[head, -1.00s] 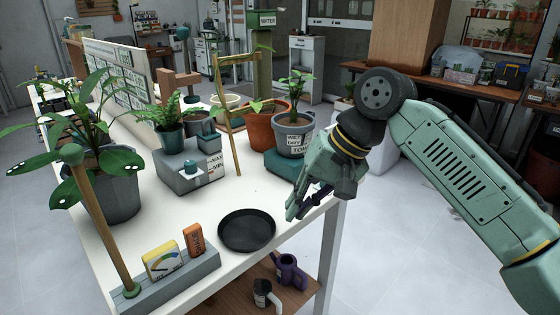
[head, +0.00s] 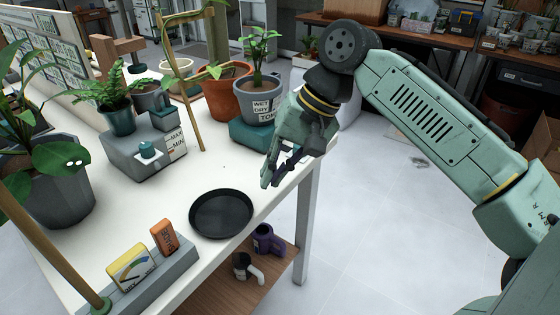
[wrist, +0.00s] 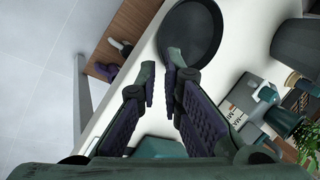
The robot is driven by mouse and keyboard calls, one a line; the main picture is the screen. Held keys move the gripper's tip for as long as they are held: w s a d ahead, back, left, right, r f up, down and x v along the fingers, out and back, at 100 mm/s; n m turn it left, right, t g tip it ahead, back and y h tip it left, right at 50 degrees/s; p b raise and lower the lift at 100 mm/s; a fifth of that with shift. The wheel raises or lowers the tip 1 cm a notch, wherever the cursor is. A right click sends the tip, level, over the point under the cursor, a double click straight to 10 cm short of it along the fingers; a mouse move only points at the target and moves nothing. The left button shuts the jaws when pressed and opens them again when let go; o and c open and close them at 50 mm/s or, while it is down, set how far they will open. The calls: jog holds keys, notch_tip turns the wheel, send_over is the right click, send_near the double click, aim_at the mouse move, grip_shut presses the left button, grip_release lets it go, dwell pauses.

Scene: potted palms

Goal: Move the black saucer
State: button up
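The black saucer (head: 221,214) lies flat and empty on the white table (head: 185,245), close to its front edge. It also shows at the top of the wrist view (wrist: 190,35), beyond my fingertips. My gripper (head: 273,176) is above the table's right part, to the right of and behind the saucer, and apart from it. In the wrist view my gripper (wrist: 163,70) has its two fingers parted with nothing between them. Nothing covers the saucer in the head view.
A grey stand with a gauge (head: 130,268) and an orange box (head: 163,237) is left of the saucer. A grey block (head: 145,155) and potted plants (head: 258,95) stand behind. The table around the saucer's right side is clear.

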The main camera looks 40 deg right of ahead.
aim_at(252, 207)
jog(key=x, duration=0.8)
jog(key=shift+a+f, duration=0.1)
jog(key=shift+f, duration=0.15)
jog(key=shift+c, duration=0.2)
grip_shut()
jog(key=shift+w, duration=0.1)
